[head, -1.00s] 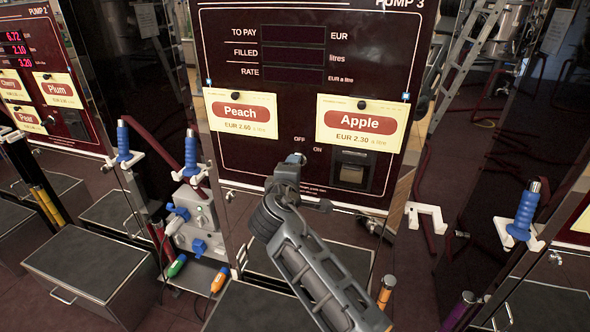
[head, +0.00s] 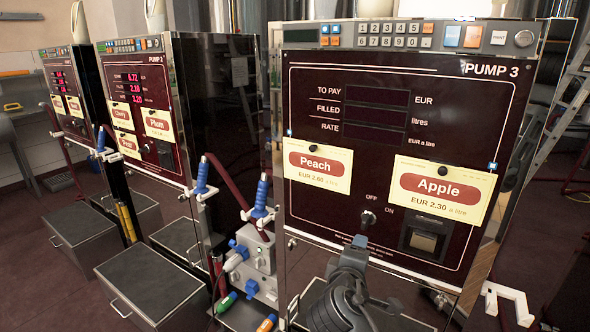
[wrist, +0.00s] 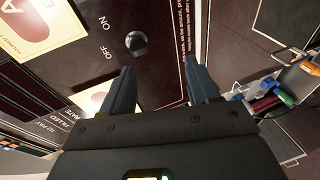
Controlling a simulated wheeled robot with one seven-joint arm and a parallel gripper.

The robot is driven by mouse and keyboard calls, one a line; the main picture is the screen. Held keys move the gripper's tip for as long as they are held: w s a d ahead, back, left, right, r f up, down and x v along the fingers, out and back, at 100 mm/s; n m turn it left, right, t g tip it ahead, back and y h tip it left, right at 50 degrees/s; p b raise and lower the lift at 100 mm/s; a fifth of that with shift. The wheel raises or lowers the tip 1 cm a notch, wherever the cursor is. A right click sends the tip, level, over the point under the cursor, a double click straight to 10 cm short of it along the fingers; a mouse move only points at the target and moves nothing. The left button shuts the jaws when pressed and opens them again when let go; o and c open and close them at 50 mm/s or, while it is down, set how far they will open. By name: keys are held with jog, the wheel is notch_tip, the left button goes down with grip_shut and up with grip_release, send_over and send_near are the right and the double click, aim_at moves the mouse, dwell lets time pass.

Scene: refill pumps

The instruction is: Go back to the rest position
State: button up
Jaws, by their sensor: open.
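My gripper (head: 356,262) is in front of pump 3 (head: 480,130), just below its OFF/ON switch (head: 368,218) in the head view. In the wrist view my gripper (wrist: 160,82) is open and empty, its two dark fingers apart. The switch knob (wrist: 136,42) shows beyond the fingertips, apart from them. I cannot tell which way the switch is set. The arm comes up from the bottom edge of the head view.
Pump 3 has Peach (head: 318,171) and Apple (head: 440,190) cards and dark displays. Pump 2 (head: 145,110) with lit digits stands left. Blue-handled nozzles (head: 202,178) and a grey socket box (head: 256,262) are between them. A white hook (head: 508,300) sticks out at right.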

jog(key=s+a+f+m+y, duration=0.15)
jog(key=s+f, duration=0.25)
jog(key=s, duration=0.5)
jog(key=s+f+m+y, duration=0.1)
jog(key=s+f+y, duration=0.3)
jog(key=s, duration=0.5)
jog(key=s+f+m+y, duration=0.15)
jog(key=s+f, duration=0.35)
jog(key=s, duration=0.5)
jog(key=s+d+r+m, duration=0.2)
jog(key=s+r, duration=0.3)
jog(key=s, duration=0.3)
jog(key=s+d+r+m+t, duration=0.1)
jog(key=s+r+m, duration=0.2)
jog(key=s+r, duration=0.2)
jog(key=s+d+r+m, duration=0.2)
jog(key=s+r, duration=0.4)
jog(key=s, duration=0.5)
jog(key=shift+s+d+m, duration=0.25)
jog(key=shift+d+m, duration=0.1)
jog(key=shift+m, duration=0.15)
jog(key=shift+c, duration=0.2)
